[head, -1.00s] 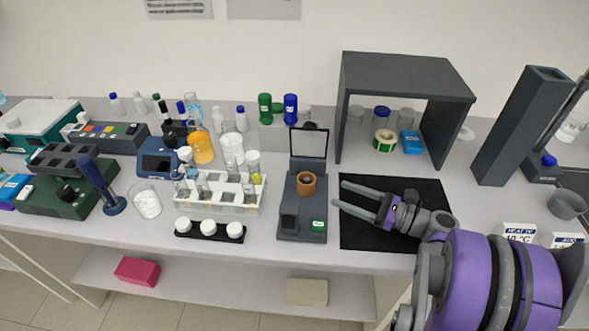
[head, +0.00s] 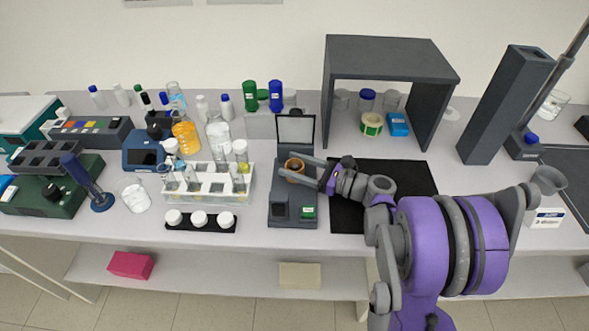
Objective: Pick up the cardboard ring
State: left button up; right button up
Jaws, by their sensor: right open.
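The cardboard ring (head: 295,163) is a small brown ring on the dark grey instrument (head: 291,205) at the middle of the bench. It sits below the instrument's raised, framed panel. My right gripper (head: 293,166) reaches in from the right with its fingers open. One finger passes in front of the ring and the other is at its far right side, so the ring appears between the fingertips. The near finger hides part of the ring, and I cannot tell whether either finger touches it. My left gripper is not in view.
A black mat (head: 410,178) lies under my right arm. A dark grey open shelf (head: 391,58) stands behind, with a green-and-white tape roll (head: 371,124) and a blue box (head: 397,125). A white tube rack (head: 208,186) stands left of the instrument. A tall dark column (head: 507,105) is at right.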

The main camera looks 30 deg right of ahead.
jog(key=c, duration=1)
jog(key=shift+o, duration=0.2)
jog(key=shift+r, duration=0.1)
